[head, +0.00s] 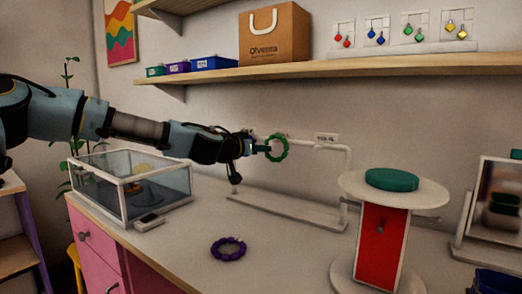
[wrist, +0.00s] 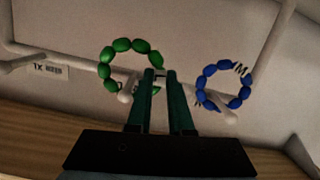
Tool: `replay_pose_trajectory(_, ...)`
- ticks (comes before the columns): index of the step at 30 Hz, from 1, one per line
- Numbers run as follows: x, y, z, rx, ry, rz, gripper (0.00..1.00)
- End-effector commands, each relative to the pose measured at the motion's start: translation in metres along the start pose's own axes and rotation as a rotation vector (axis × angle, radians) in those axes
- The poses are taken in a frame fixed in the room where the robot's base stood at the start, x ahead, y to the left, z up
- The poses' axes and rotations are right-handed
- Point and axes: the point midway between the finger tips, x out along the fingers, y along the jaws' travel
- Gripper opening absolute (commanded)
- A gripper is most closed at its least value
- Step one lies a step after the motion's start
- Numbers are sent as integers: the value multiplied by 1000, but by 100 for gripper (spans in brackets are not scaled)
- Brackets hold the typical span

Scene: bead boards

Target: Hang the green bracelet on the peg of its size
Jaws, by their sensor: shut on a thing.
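My gripper (head: 266,149) is shut on the green bracelet (head: 277,137) and holds it up in front of the white rack (head: 347,170). In the wrist view the fingertips (wrist: 160,74) pinch the right side of the green bracelet (wrist: 121,45), and the ring spreads to their left. A white peg's rounded tip (wrist: 125,97) shows at the ring's lower edge. I cannot tell whether it passes through the ring. A blue bracelet (wrist: 207,71) hangs to the right of the fingers, by another peg tip (wrist: 231,117). The blue bracelet is hidden in the head view.
A purple bracelet (head: 228,249) lies on the table (head: 285,262). A glass case (head: 105,192) stands at left. A round white stand (head: 354,190) with a green disc (head: 391,179) and a mirror (head: 498,205) are at right. A shelf (head: 380,69) runs above. A size label (wrist: 50,70) is on the rack.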

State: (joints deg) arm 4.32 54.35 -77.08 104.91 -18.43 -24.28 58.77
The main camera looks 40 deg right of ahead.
Motion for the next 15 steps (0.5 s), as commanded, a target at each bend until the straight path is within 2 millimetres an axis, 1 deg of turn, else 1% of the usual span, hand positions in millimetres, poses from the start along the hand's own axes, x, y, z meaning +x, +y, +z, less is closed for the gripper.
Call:
replay_pose_trajectory(4, 0, 0, 0, 0, 0, 0, 0)
replay_pose_trajectory(5, 0, 0, 0, 0, 0, 0, 21)
replay_pose_trajectory(13, 0, 0, 0, 0, 0, 0, 52)
replay_pose_trajectory(14, 0, 0, 0, 0, 0, 0, 54)
replay_pose_trajectory(15, 0, 0, 0, 0, 0, 0, 54)
